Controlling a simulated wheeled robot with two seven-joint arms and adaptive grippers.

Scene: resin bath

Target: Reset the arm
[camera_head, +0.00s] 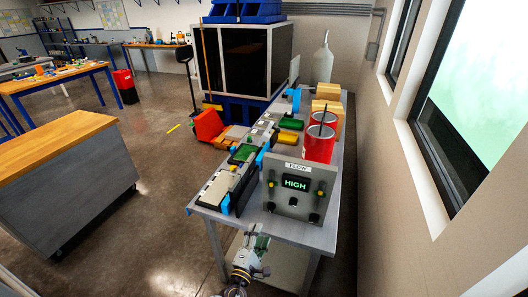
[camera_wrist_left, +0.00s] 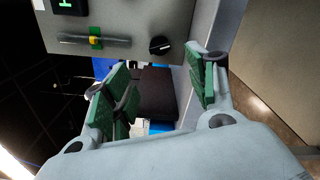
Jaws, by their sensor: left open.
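My left gripper (camera_head: 258,246) is in front of the near edge of the grey table (camera_head: 310,235), low in the head view. In the left wrist view its green-padded fingers (camera_wrist_left: 160,88) are spread apart with nothing between them. The flow control panel (camera_head: 297,205) stands at the table's near end, its display reading HIGH. The panel also shows at the top of the left wrist view (camera_wrist_left: 118,15), with a dark knob and a slider, beyond the fingertips. My right gripper is not in view.
Two red buckets (camera_head: 319,143), trays with blue clamps (camera_head: 217,188) and yellow blocks (camera_head: 329,108) occupy the table. A wall with a window (camera_head: 450,100) closes the right side. A wood-topped cabinet (camera_head: 65,170) stands left, with open floor between.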

